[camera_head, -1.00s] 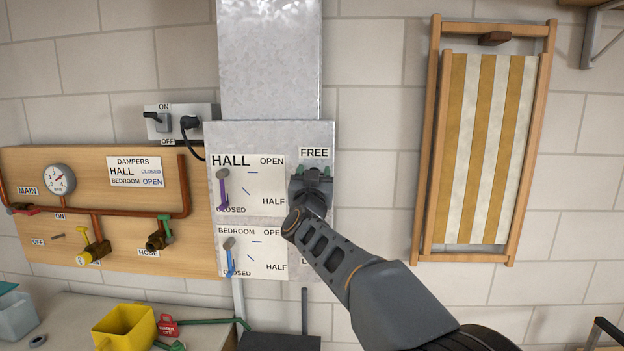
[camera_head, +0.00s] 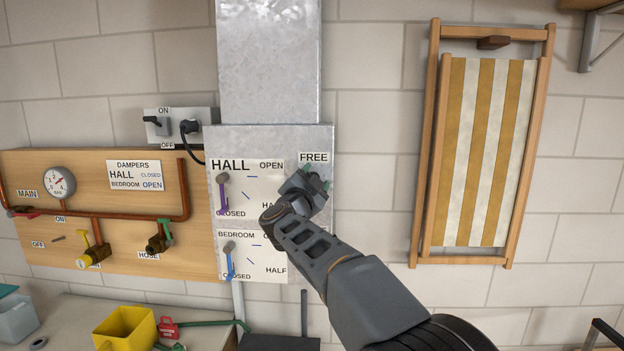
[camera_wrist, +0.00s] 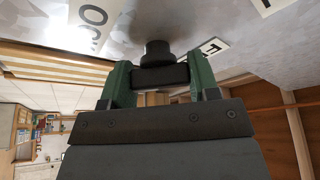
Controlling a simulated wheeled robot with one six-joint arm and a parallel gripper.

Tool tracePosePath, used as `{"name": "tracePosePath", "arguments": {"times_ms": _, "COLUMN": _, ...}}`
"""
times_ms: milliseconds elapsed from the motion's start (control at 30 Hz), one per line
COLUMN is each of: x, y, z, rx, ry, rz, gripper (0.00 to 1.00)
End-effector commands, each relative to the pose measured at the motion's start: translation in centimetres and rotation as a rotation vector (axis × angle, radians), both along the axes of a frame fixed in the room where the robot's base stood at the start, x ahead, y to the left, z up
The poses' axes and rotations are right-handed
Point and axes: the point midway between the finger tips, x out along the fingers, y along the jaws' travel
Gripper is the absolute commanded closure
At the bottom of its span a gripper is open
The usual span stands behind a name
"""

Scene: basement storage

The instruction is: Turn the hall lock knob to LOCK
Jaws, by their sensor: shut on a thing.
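The hall lock knob (camera_wrist: 158,54) shows in the wrist view as a dark round stem with a dark grip bar against the metal panel. My gripper (camera_wrist: 160,76) has its two green fingers on either side of the bar, shut on it. In the head view my gripper (camera_head: 316,182) is tilted toward the upper right and hides the knob. The FREE label (camera_head: 312,157) sits just above it. A partly cut-off label reading "OC" (camera_wrist: 92,18) shows in the wrist view; the lock label is hidden in the head view.
The purple hall damper lever (camera_head: 222,196) hangs down toward CLOSED, left of my gripper. The blue bedroom lever (camera_head: 229,262) is below it. A folded striped deckchair (camera_head: 484,150) hangs on the right. Bare wall separates the deckchair from the metal panel (camera_head: 265,140).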

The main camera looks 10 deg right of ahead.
Motion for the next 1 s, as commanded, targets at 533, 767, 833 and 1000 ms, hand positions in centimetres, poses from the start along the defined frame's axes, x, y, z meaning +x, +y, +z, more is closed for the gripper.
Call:
{"name": "tracePosePath", "arguments": {"times_ms": 533, "x": 0.03, "y": 0.03, "z": -0.06, "rx": 0.037, "ry": -0.011, "rz": 0.002, "gripper": 0.68}}
{"name": "tracePosePath", "arguments": {"times_ms": 767, "x": 0.02, "y": 0.02, "z": -0.04, "rx": 0.036, "ry": -0.011, "rz": 0.001, "gripper": 0.31}}
{"name": "tracePosePath", "arguments": {"times_ms": 833, "x": 0.01, "y": 0.01, "z": -0.03, "rx": 0.035, "ry": -0.011, "rz": 0.001, "gripper": 0.25}}
{"name": "tracePosePath", "arguments": {"times_ms": 1000, "x": 0.01, "y": -0.01, "z": -0.01, "rx": 0.034, "ry": -0.011, "rz": 0.000, "gripper": 0.19}}
